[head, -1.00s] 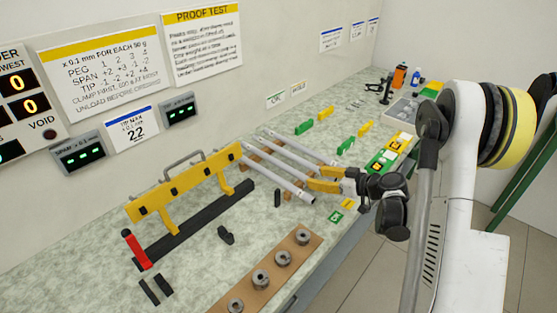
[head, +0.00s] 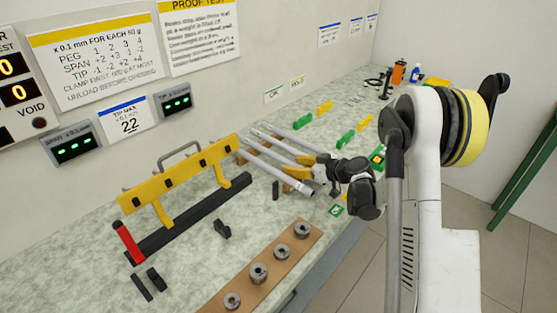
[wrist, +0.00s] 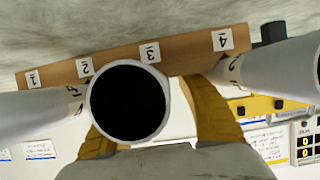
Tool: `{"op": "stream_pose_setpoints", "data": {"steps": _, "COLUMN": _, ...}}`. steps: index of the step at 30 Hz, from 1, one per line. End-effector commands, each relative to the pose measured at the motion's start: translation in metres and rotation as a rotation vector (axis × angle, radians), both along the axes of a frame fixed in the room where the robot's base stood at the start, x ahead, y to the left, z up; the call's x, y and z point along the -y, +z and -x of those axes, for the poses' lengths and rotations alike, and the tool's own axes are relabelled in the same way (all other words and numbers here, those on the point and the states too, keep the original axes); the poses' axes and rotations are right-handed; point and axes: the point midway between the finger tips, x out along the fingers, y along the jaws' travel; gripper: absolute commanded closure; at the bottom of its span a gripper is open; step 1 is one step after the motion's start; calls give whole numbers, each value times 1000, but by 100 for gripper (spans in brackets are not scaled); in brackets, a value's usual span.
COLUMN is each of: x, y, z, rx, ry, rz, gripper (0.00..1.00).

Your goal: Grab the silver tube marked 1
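Three silver tubes lie side by side on a wooden rack: a near one (head: 275,172), a middle one (head: 283,153) and a far one (head: 298,143). My gripper (head: 299,167) is open at their right ends. In the wrist view my gripper (wrist: 155,125) has a yellow finger on each side of the centre tube (wrist: 165,95), whose dark open end faces the camera. Other tubes show at left (wrist: 30,118) and right (wrist: 280,66). The rack (wrist: 120,65) carries upside-down labels 1 to 4.
A yellow frame with a handle (head: 180,178) stands left of the tubes on the bench. Several grey weights sit on a wooden strip (head: 272,270) at the front. Green and yellow blocks (head: 345,138) lie behind my arm. Bare bench (head: 190,270) shows in front.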

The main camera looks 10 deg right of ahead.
Motion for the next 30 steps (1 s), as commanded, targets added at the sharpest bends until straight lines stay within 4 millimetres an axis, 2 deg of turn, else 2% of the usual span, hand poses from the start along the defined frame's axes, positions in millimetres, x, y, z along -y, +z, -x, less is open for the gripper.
{"op": "stream_pose_setpoints", "data": {"steps": 1, "x": 0, "y": 0, "z": 0, "rx": 0, "ry": 0, "rz": 0, "gripper": 72}}
{"op": "stream_pose_setpoints", "data": {"steps": 3, "x": 0, "y": 0, "z": 0, "rx": 0, "ry": 0, "rz": 0, "gripper": 93}}
{"op": "stream_pose_setpoints", "data": {"steps": 4, "x": 0, "y": 0, "z": 0, "rx": 0, "ry": 0, "rz": 0, "gripper": 100}}
{"op": "stream_pose_setpoints", "data": {"steps": 15, "x": 0, "y": 0, "z": 0, "rx": 0, "ry": 1, "rz": 0, "gripper": 100}}
{"op": "stream_pose_setpoints", "data": {"steps": 19, "x": 0, "y": 6, "z": 0, "rx": 0, "ry": 1, "rz": 0, "gripper": 100}}
{"op": "stream_pose_setpoints", "data": {"steps": 23, "x": 0, "y": 21, "z": 0, "rx": 0, "ry": 1, "rz": 0, "gripper": 100}}
{"op": "stream_pose_setpoints", "data": {"steps": 27, "x": 0, "y": 48, "z": 0, "rx": 0, "ry": 1, "rz": 0, "gripper": 100}}
{"op": "stream_pose_setpoints", "data": {"steps": 30, "x": 23, "y": 59, "z": 12, "rx": 0, "ry": -5, "rz": -2, "gripper": 100}}
